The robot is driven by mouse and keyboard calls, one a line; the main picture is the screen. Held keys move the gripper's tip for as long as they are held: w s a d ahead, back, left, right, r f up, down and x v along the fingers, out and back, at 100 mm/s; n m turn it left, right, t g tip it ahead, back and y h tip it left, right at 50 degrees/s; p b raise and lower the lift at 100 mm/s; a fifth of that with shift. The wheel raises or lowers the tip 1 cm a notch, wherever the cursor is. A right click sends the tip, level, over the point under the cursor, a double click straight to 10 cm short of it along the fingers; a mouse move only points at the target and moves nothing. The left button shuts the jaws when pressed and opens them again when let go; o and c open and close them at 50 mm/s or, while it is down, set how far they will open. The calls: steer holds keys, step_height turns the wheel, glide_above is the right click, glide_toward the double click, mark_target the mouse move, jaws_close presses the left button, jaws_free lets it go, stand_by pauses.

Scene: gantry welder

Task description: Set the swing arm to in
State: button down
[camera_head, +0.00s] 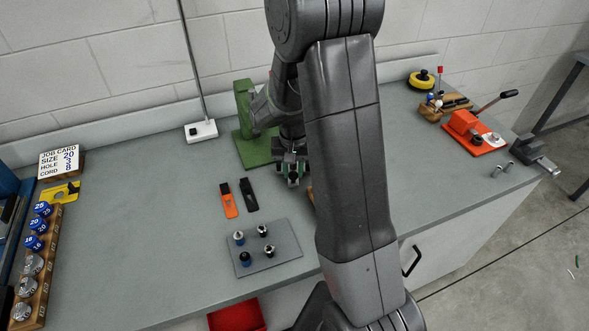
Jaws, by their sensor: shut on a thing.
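A green stand (243,107) with a flat green base (251,154) stands at the back middle of the bench. My gripper (292,179) is just right of the base, pointing down, with its jaws shut on a part of the stand that I take for the swing arm. My own wrist and arm cover most of that part, so its shape and its in or out position cannot be made out.
An orange tag (229,201) and a black tag (249,195) lie in front of the stand. A grey plate (285,265) with several small tips is nearer. A white socket box (200,131) is left; an orange toggle press (467,130) is far right.

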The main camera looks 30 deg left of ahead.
steer(key=shift+s+a+m, duration=0.35)
steer(key=shift+a+m, duration=0.05)
steer(key=shift+a, duration=0.3)
steer(key=a+m, duration=0.1)
steer(key=a, duration=0.1)
steer(key=s+a+m, duration=0.1)
steer(key=a+m, duration=0.1)
steer(key=a, duration=0.1)
steer(key=a+m+b, duration=0.1)
steer(key=a+m, duration=0.1)
steer(key=shift+s+a, duration=0.25)
steer(key=shift+s, duration=0.1)
steer(key=shift+w+a+m, duration=0.1)
steer(key=shift+a+m, duration=0.8)
steer(key=shift+a, duration=0.35)
steer(key=c, duration=1.2)
jaws_free()
steer(key=shift+o, duration=0.2)
step_height(320, 180, up, 14)
steer(key=b, duration=0.1)
